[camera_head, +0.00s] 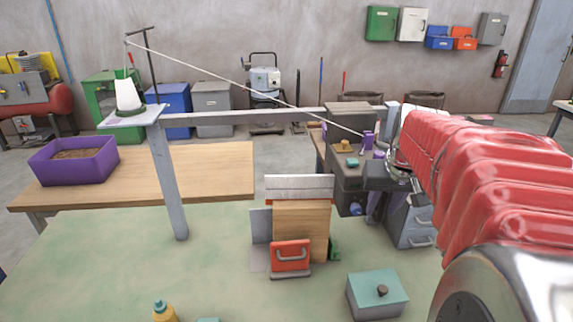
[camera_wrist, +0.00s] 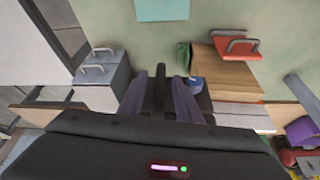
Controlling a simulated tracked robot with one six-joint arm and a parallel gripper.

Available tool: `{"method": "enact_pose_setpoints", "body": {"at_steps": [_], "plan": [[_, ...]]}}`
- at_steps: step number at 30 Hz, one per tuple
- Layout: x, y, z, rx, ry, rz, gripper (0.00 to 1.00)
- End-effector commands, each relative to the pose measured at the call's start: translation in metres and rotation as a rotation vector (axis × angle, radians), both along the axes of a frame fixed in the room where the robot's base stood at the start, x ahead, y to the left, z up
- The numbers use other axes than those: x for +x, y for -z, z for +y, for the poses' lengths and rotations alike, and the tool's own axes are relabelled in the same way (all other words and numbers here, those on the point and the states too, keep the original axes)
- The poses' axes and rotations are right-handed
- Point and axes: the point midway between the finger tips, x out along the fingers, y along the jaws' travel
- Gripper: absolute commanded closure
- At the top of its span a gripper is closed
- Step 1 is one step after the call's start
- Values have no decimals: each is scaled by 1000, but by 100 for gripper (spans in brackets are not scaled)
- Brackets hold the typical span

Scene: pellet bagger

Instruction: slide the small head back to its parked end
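A dark grey head (camera_head: 350,130) with purple and teal fittings stands at the right part of the long grey rail (camera_head: 240,116). I take it to be the small head; which end is parked is not marked. A pale thread (camera_head: 250,88) runs to it from the left. My gripper (camera_head: 373,208) hangs pointing down just right of the head, below the red-sleeved arm, partly hidden. In the wrist view its two fingers (camera_wrist: 160,100) are apart, with a dark upright bar between them. I cannot tell what the bar belongs to, or whether anything touches it.
A wooden block with a red handled box (camera_head: 290,256) stands on the green table (camera_head: 120,250). A teal-lidded box (camera_head: 377,293) sits front right. A grey drawer cabinet (camera_head: 412,222) is close by my gripper. A purple bin (camera_head: 75,160) and thread cone (camera_head: 127,95) stand left.

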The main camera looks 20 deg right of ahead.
Motion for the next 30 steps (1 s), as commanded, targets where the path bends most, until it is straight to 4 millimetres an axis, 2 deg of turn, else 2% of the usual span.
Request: {"method": "enact_pose_setpoints", "body": {"at_steps": [10,23,30], "plan": [[1,3,-1,0,0,-1,70],[1,2,-1,0,1,-1,100],[1,2,-1,0,1,-1,100]]}}
